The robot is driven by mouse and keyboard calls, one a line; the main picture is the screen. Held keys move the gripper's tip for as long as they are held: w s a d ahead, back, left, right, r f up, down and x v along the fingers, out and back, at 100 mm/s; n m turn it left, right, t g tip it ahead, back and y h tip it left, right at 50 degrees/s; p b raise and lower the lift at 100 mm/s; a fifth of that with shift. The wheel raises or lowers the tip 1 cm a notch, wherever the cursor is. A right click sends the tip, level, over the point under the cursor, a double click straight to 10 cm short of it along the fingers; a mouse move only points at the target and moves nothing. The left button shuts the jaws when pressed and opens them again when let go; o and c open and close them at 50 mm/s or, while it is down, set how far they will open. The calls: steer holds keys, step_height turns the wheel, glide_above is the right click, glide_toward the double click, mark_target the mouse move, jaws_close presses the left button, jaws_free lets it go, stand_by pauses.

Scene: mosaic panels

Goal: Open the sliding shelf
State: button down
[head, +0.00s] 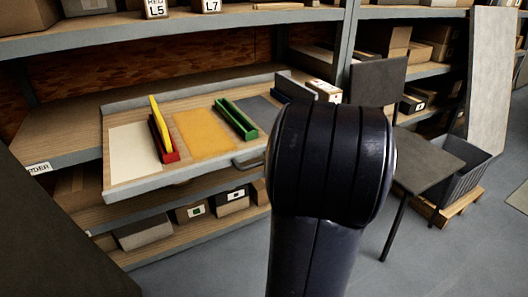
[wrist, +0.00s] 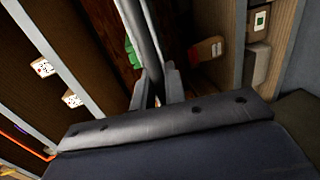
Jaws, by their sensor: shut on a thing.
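The sliding shelf (head: 120,190) is a wooden board with a pale grey front edge, and it stands out beyond the rack's front. It bears cream, yellow and grey panels, a red holder (head: 165,152) with a yellow strip standing tilted in it, and a green holder (head: 236,119). A dark handle (head: 248,162) shows on its front edge, partly hidden by my arm. In the wrist view my gripper (wrist: 158,84) is shut on a narrow bar by the pale shelf edge (wrist: 138,28), which looks like the handle. My arm hides the gripper in the head view.
Boxes (head: 190,212) stand on the lower shelf under the sliding shelf. A dark chair (head: 425,160) stands to the right, near a dark crate (head: 468,172) on a pallet. A tall grey board (head: 494,80) leans at the far right. Grey floor (head: 210,265) is clear in front.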

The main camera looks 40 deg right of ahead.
steer(key=shift+f+v, duration=0.25)
steer(key=shift+v, duration=0.9)
steer(key=shift+s, duration=0.1)
steer(key=c, duration=1.6)
jaws_free()
steer(key=shift+o, duration=0.2)
steer(key=p+v, duration=0.3)
steer(key=v, duration=0.7)
steer(key=shift+s, duration=0.35)
steer(key=shift+w, duration=0.15)
